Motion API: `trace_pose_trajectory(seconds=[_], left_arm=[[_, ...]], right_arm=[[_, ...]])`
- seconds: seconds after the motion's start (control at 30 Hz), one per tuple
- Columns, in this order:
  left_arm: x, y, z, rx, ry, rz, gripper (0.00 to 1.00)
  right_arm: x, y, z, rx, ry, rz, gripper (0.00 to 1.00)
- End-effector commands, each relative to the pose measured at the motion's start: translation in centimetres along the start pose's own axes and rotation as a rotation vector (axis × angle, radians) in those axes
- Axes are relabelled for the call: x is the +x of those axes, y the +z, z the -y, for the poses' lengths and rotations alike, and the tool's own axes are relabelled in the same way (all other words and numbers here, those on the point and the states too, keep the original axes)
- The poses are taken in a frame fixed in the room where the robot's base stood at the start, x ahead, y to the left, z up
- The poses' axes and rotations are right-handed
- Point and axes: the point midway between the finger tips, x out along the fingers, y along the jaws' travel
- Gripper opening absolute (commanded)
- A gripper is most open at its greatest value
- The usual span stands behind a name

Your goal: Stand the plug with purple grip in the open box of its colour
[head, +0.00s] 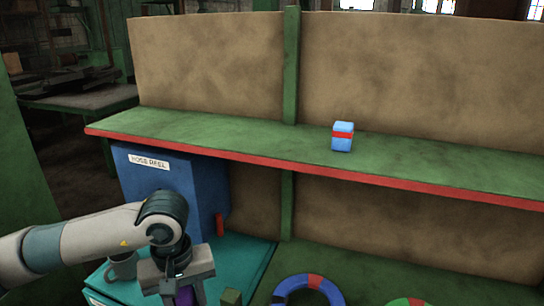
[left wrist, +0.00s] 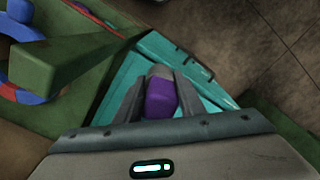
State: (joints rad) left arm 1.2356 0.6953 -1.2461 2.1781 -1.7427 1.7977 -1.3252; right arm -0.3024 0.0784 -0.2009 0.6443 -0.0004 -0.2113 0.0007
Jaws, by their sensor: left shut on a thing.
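My left gripper (head: 186,290) is low at the left of the head view, over the teal surface. It is shut on the plug with purple grip (head: 184,298). In the left wrist view the purple grip (left wrist: 160,98) sits between the two grey fingers of the left gripper (left wrist: 160,84), with a grey end beyond it. The plug's lower part is hidden, and I cannot tell whether it touches anything below. No open purple box shows in either view. My right gripper is not in view.
A teal case (head: 240,252) lies below the gripper, with a grey mug (head: 122,267) near it. A blue hose reel box (head: 160,180) stands behind. A green shelf (head: 250,137) with a blue-red block (head: 343,136) runs above. A blue-red ring (head: 307,280) lies right.

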Motion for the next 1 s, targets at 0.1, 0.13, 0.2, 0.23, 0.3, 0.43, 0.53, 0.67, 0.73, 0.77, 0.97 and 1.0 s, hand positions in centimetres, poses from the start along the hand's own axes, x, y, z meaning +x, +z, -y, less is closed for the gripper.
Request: trace_pose_trajectory(seconds=[0.1, 0.13, 0.2, 0.23, 0.3, 0.43, 0.53, 0.67, 0.73, 0.77, 0.97, 1.0], left_arm=[[0.5, 0.5, 1.9, 0.154, 0.000, 0.005, 0.06], [0.6, 0.6, 2.3, 0.189, 0.000, 0.007, 0.06], [0.8, 0.9, 3.0, 0.261, 0.002, 0.011, 0.06], [0.8, 1.0, 3.3, 0.287, 0.002, 0.012, 0.06], [0.9, 1.2, 3.8, 0.335, 0.003, 0.014, 0.06], [1.1, 1.4, 4.2, 0.387, 0.005, 0.018, 0.06], [1.1, 1.5, 4.3, 0.399, 0.005, 0.018, 0.06], [1.1, 1.5, 4.3, 0.400, 0.005, 0.018, 0.06], [1.1, 1.5, 4.3, 0.399, 0.005, 0.018, 0.06], [1.1, 1.5, 4.3, 0.399, 0.005, 0.018, 0.06], [1.1, 1.5, 4.3, 0.398, 0.005, 0.018, 0.06], [1.1, 1.4, 4.3, 0.397, 0.005, 0.018, 0.06]], right_arm=[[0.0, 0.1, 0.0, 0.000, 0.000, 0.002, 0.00], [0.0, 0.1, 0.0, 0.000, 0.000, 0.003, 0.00], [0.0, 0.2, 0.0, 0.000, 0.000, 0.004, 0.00], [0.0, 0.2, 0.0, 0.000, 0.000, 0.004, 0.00], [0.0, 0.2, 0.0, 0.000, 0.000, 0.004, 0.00], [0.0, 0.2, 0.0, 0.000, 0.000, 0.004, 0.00], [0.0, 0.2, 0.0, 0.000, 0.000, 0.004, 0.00], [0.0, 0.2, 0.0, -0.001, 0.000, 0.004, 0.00], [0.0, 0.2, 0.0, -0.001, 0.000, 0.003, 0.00], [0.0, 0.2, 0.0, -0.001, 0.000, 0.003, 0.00], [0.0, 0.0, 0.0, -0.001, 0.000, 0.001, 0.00], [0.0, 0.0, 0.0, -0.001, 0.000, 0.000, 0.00]])
